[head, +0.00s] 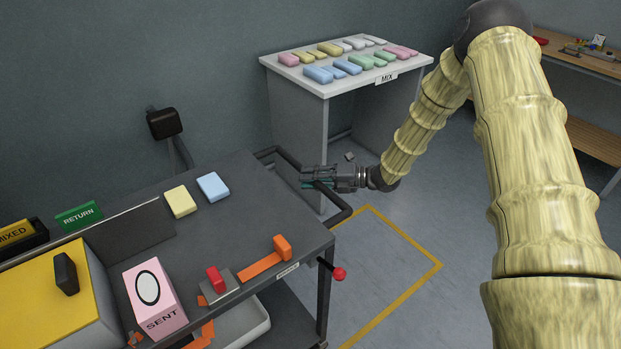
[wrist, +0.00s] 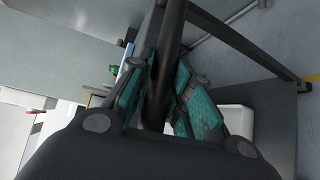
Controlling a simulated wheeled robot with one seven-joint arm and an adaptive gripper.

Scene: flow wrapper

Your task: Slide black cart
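The black cart (head: 238,218) is at the lower left in the head view, with a dark flat top and a black tubular handle (head: 340,214) on its right end. My gripper (head: 314,178) is at that handle. In the wrist view the handle bar (wrist: 171,45) runs between the teal-padded fingers (wrist: 160,92), which lie close against it on both sides. The gripper looks shut on the bar. The hand hides part of the handle in the head view.
The cart carries a yellow block (head: 180,201), a blue block (head: 213,187), a pink SENT box (head: 155,297) and an orange latch-like part (head: 262,262). A white MIX table (head: 288,68) stands behind. A yellow floor outline (head: 408,293) encloses clear floor right of the cart.

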